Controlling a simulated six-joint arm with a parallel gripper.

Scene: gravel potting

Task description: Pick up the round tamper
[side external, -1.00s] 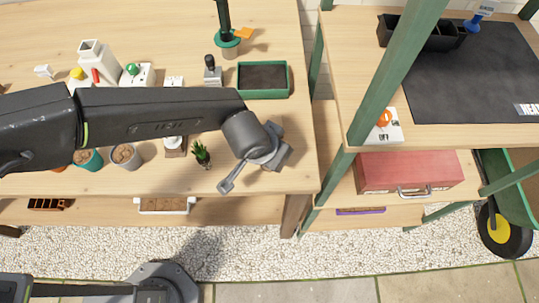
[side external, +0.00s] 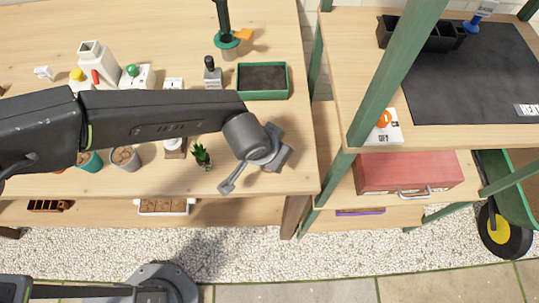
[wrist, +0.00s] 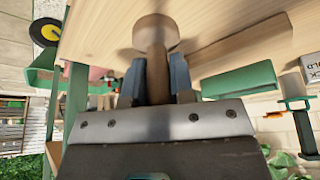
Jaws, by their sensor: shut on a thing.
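The round tamper (wrist: 156,34) is a brown wooden piece with a wide round end and a narrower handle. In the wrist view its handle stands between the two blue-grey fingers of my gripper (wrist: 156,82), which are shut on it. The round end points away from my gripper, towards the wooden bench top; I cannot tell whether it touches the wood. In the side view my gripper (side external: 284,156) is over the right front part of the bench, mostly hidden behind my wrist. The tamper is hidden there.
On the bench (side external: 300,130) are a green tray of dark soil (side external: 263,80), a small green plant (side external: 201,155), a dark-topped bottle (side external: 212,74) and several pots to the left. A green shelf post (side external: 392,80) stands to the right. A red box (side external: 408,173) sits on the lower shelf.

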